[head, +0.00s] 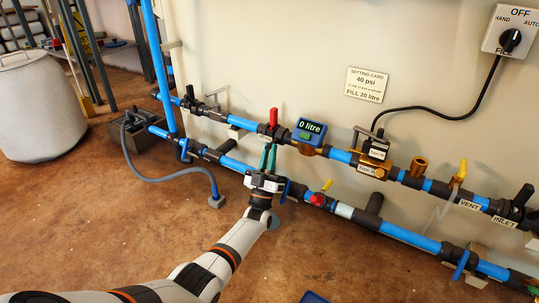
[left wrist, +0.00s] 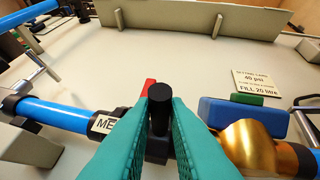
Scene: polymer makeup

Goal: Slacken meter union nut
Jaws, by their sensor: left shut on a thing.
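The meter (head: 309,131) is a blue box reading "0 litre" on a brass body, on the upper pipe line. In the left wrist view its blue box (left wrist: 243,117) and brass body (left wrist: 255,150) are at the right. My left gripper (head: 269,150) is at the fittings just left of the meter, below a red handle (head: 273,117). In the left wrist view its teal fingers (left wrist: 160,112) are shut on an upright black post (left wrist: 160,97). I cannot tell whether this post belongs to the union nut; the fingers hide its surroundings. My right gripper is not in view.
The upper blue pipe (head: 341,155) and lower blue pipe (head: 236,163) run along the wall. A red knob (head: 317,199) and a yellow-handled valve (head: 459,171) are to the right. A white bin (head: 38,105) stands far left. Floor in front is mostly clear.

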